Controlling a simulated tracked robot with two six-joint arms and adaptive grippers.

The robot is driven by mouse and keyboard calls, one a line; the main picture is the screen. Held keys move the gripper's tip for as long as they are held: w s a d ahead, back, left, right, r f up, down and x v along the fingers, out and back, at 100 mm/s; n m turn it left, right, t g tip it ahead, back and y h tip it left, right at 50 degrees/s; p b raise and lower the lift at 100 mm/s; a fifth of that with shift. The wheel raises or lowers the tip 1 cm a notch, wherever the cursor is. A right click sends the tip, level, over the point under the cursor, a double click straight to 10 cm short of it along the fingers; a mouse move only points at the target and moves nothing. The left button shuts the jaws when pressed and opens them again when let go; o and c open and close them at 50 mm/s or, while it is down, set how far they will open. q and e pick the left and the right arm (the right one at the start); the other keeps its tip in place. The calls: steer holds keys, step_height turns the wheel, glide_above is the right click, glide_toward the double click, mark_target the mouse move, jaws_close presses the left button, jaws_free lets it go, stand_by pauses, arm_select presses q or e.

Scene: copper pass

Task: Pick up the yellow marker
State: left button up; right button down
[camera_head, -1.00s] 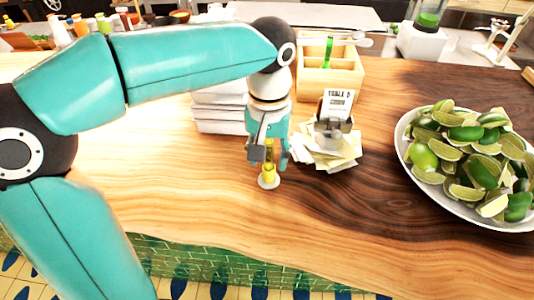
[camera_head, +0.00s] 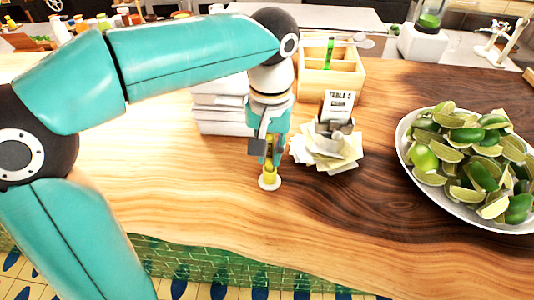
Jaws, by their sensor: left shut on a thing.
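The yellow marker (camera_head: 269,171) stands upright on a small white round base (camera_head: 269,183) on the wooden counter. My left gripper (camera_head: 268,157) comes down on it from above and is shut on its upper part, which the fingers partly hide. The marker's lower end still meets the white base, and I cannot tell whether it is lifted at all. My right gripper is not in view.
A spike with paper slips (camera_head: 328,150) and a "TABLE 5" card (camera_head: 338,106) stands close to the right of the gripper. A wooden box (camera_head: 346,79), a white stack (camera_head: 218,112) and a bowl of limes (camera_head: 407,160) stand around. The front counter is clear.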

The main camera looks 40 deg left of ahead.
arm_select(q)
step_height(320, 180, up, 19)
steer(key=p, duration=0.4)
steer(key=shift+f, duration=0.2)
steer(key=shift+s, duration=0.1)
